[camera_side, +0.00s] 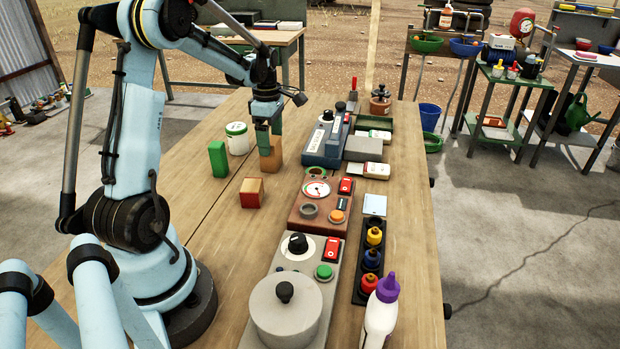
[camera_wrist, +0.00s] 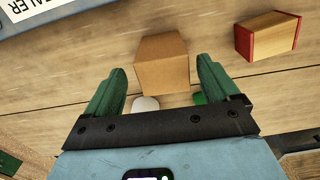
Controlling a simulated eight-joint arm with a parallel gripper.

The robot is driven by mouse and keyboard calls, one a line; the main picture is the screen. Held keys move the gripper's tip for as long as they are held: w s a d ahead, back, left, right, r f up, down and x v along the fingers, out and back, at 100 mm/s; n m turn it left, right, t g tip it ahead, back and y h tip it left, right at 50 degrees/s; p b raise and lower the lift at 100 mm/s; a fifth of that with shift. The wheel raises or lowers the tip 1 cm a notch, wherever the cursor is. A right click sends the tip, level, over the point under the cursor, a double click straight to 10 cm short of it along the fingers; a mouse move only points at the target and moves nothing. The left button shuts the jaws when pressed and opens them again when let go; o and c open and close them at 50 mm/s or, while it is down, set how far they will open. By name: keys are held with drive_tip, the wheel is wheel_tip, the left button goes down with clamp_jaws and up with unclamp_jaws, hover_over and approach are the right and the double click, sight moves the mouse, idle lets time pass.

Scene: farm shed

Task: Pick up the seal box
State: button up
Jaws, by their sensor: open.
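A plain brown cardboard-like box (camera_side: 276,155) stands on the wooden table beneath my gripper. It also shows in the wrist view (camera_wrist: 161,66). No lettering on it is readable, so I cannot tell whether it is the seal box. My gripper (camera_side: 267,138) points down with its green fingers spread. In the wrist view the gripper (camera_wrist: 161,68) has one finger on each side of the brown box, with gaps visible. The gripper is open and holds nothing. In the side view a finger hides part of the box.
A red-and-tan box (camera_side: 252,193) and a green block (camera_side: 218,159) stand nearby. A white jar (camera_side: 237,138) is behind. A blue labelled sealer (camera_side: 325,140) and a brown gauge panel (camera_side: 320,200) stand to the right. Bare table lies at the front left.

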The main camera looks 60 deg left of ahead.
sight(271, 163)
wheel_tip(271, 163, down, 5)
drive_tip(key=shift+s+d+r, duration=0.1)
drive_tip(key=shift+s, duration=0.05)
drive_tip(key=c, duration=1.1)
drive_tip(key=shift+r, duration=0.15)
